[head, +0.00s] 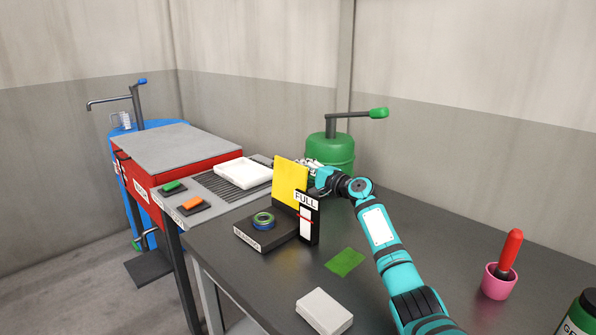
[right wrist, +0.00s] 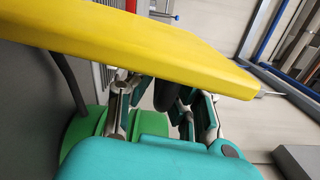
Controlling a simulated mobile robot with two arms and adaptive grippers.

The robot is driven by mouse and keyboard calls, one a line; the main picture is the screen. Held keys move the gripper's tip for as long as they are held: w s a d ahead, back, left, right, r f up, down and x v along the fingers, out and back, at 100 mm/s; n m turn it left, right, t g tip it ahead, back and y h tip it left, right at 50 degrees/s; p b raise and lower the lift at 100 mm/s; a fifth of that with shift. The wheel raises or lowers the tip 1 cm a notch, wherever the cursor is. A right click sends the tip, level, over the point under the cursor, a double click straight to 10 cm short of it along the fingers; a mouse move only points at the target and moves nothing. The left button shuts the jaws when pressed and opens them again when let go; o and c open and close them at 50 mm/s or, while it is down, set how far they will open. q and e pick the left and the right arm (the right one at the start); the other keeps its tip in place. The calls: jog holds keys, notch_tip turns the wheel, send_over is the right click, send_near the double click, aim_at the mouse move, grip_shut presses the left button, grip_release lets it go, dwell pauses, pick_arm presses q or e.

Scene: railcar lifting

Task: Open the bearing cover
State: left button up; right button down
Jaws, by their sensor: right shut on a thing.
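The yellow bearing cover (head: 289,182) stands upright at the back of a black device (head: 262,236) on the dark table. A bearing ring in blue and green (head: 263,220) sits uncovered on the device's top. My right gripper (head: 312,167) is behind the cover's upper right, partly hidden by it. In the right wrist view the cover (right wrist: 140,45) spans the top of the picture, and my right gripper (right wrist: 165,98) is shut on a dark part at the cover, probably its handle. My left gripper is out of view.
A black FULL gauge (head: 308,219) stands right beside the cover. A green drum with a lever (head: 331,149) is behind. A white tray (head: 243,173) lies left. A green cloth (head: 345,262), white block (head: 324,311) and pink cup (head: 497,283) are on the table.

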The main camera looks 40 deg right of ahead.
jog(key=shift+d, duration=0.2)
dwell(0.3)
jog(key=c, duration=1.4)
grip_release()
jog(key=shift+f, duration=0.1)
jog(key=shift+o, duration=0.2)
